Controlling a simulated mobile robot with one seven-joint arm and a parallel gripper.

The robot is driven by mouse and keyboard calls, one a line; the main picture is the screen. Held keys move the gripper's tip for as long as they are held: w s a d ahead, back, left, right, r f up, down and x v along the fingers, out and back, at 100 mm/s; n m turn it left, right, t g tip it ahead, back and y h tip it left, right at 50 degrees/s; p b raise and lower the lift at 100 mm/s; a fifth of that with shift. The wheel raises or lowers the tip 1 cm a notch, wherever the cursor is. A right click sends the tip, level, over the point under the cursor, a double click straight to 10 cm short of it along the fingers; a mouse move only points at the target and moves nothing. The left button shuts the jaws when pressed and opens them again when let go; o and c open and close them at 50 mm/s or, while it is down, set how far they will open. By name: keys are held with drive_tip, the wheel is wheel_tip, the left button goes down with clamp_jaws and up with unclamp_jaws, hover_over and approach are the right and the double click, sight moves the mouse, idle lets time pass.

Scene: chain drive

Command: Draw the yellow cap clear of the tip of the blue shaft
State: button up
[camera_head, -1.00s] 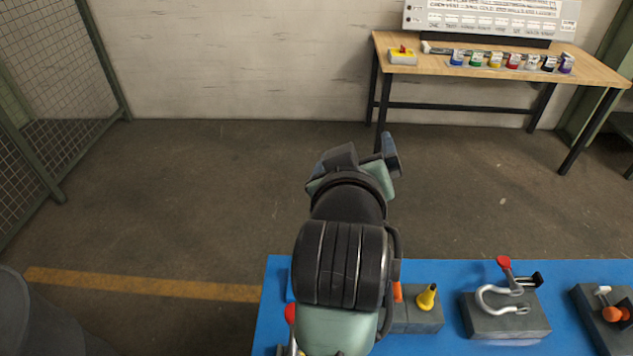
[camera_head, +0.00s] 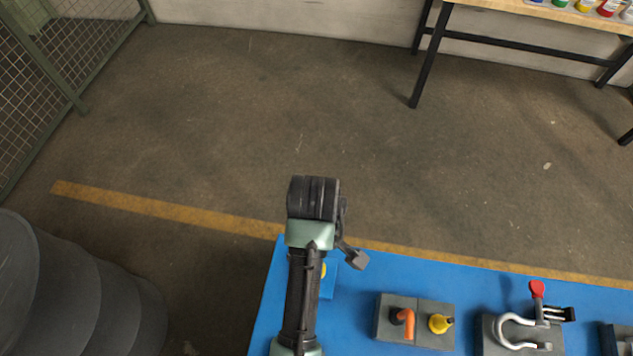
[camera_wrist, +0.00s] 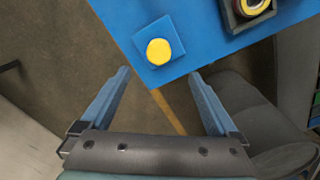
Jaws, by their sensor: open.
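A round yellow cap (camera_wrist: 158,51) shows from above on a small square blue base (camera_wrist: 178,33) near the table edge in the wrist view. Any blue shaft under it is hidden from this angle. In the head view only a sliver of the yellow cap (camera_head: 323,270) and part of the blue base (camera_head: 329,284) show beside my arm. My gripper (camera_wrist: 159,73) is open and empty, its two blue fingers wide apart. In the wrist picture the cap appears just beyond the fingertips, roughly centred between them; it is not between the fingers.
A clamp with a red knob (camera_head: 537,289) stands farther right.

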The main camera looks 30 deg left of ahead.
wheel_tip(320, 180, down, 11)
drive_tip(key=shift+w+p, duration=0.1)
drive_tip(key=shift+p, duration=0.55)
drive_tip(key=c, duration=1.4)
drive_tip(key=shift+r+p, duration=4.15)
